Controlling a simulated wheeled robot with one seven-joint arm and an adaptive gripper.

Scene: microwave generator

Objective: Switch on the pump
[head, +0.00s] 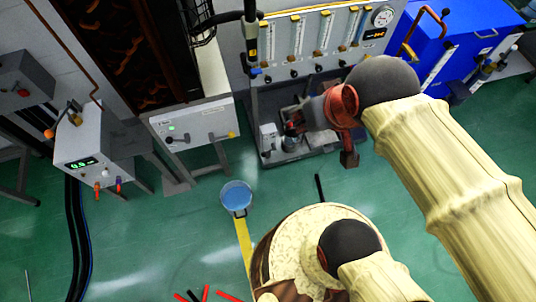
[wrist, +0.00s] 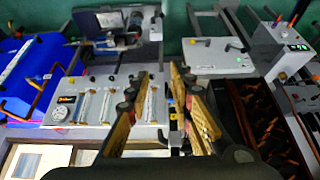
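My gripper (wrist: 158,74) shows in the wrist view with two long brown fingers apart and nothing between them. In the head view the orange-brown end of my arm hangs before the flow-meter stand; its fingers are hard to make out there. A machine with a dark and bluish body, apparently the pump (wrist: 122,38), sits on the stand's lower shelf in the wrist view, beyond my left fingertip and apart from it. In the head view my arm partly hides that shelf. A small pale box (head: 268,137) stands on the shelf's left side. No pump switch can be made out clearly.
A panel with several flow meters and a gauge (head: 382,16) tops the stand. A white control box (head: 192,124) with a lever stands left of it. A grey unit with a green display (head: 82,163), a blue cabinet (head: 455,40) and a bucket (head: 236,197) are nearby. Green floor lies between.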

